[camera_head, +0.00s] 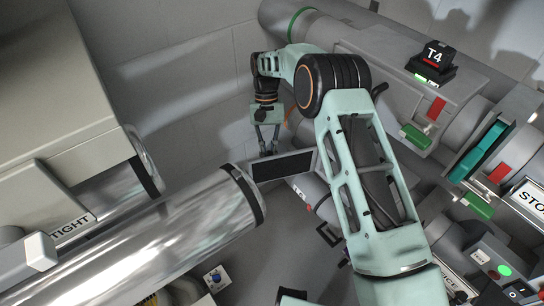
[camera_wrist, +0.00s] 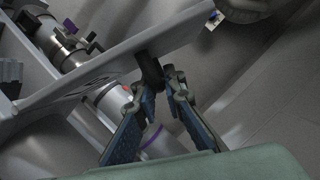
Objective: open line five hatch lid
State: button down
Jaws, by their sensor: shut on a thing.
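My gripper (camera_head: 268,150) reaches down beside a flat panel with a dark face and light frame (camera_head: 283,167), at the centre of the head view. In the wrist view, the fingers of my gripper (camera_wrist: 162,78) are closed around a short black handle (camera_wrist: 150,68). The handle stands out from a light grey plate (camera_wrist: 115,62), which looks like the hatch lid and is tilted across the picture. The lid stands raised at an angle above the pipes behind it. I can read no line number on it, and its hinge is unclear.
A shiny metal pipe (camera_head: 150,235) runs up from the lower left, close to the panel. Grey pipes with a T4 block (camera_head: 433,60) and coloured clamps stand at the right. A purple-ringed pipe (camera_wrist: 100,95) lies behind the plate. Bare wall (camera_head: 190,80) is behind my gripper.

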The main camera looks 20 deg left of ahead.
dwell(0.3)
jog(key=c, duration=2)
grip_release()
jog(key=v, duration=1.2)
jog(key=shift+s, duration=0.1)
